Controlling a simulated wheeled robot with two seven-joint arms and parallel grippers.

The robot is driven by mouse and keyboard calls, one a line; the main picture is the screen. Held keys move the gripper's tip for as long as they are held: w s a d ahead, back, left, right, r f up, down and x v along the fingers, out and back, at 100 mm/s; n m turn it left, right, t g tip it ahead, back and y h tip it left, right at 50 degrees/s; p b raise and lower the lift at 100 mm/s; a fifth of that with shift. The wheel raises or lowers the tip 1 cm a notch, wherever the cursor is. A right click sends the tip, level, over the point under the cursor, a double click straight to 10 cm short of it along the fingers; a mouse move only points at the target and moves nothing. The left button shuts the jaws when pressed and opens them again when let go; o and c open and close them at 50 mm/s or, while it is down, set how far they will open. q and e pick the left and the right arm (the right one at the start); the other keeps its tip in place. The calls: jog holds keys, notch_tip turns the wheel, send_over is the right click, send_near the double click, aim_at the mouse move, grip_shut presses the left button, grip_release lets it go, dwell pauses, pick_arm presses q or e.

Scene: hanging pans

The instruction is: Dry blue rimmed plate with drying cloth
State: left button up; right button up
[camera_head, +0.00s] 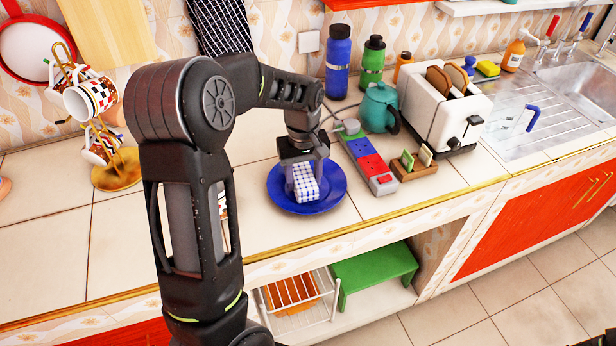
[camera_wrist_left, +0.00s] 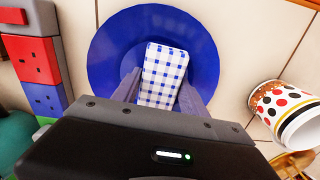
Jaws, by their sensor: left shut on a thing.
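A blue plate (camera_head: 335,186) lies on the tiled counter near its front edge. It also shows in the left wrist view (camera_wrist_left: 105,55). A folded blue-and-white checked cloth (camera_head: 306,186) is over the plate, and it shows in the left wrist view (camera_wrist_left: 163,72). My left gripper (camera_head: 304,168) points down above the plate and is shut on the cloth, one finger on each side. In the left wrist view the fingers (camera_wrist_left: 158,92) flank the cloth. I cannot tell whether the cloth touches the plate.
A red, blue and green block strip (camera_head: 368,162) lies close right of the plate. A small wooden holder (camera_head: 414,166), teal kettle (camera_head: 379,108) and toaster (camera_head: 440,112) stand beyond. A patterned mug (camera_wrist_left: 290,112) is near the plate.

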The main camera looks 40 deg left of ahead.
pick_arm(q)
jog(key=shift+s+a, duration=0.15)
jog(key=shift+s, duration=0.15)
jog(key=shift+w+d+f, duration=0.2)
jog(key=shift+w+d, duration=0.3)
jog(key=shift+w, duration=0.15)
jog(key=shift+w+d, duration=0.1)
jog(key=shift+w+d+r, duration=0.2)
jog(key=shift+w+d, duration=0.25)
jog(key=shift+w, duration=0.05)
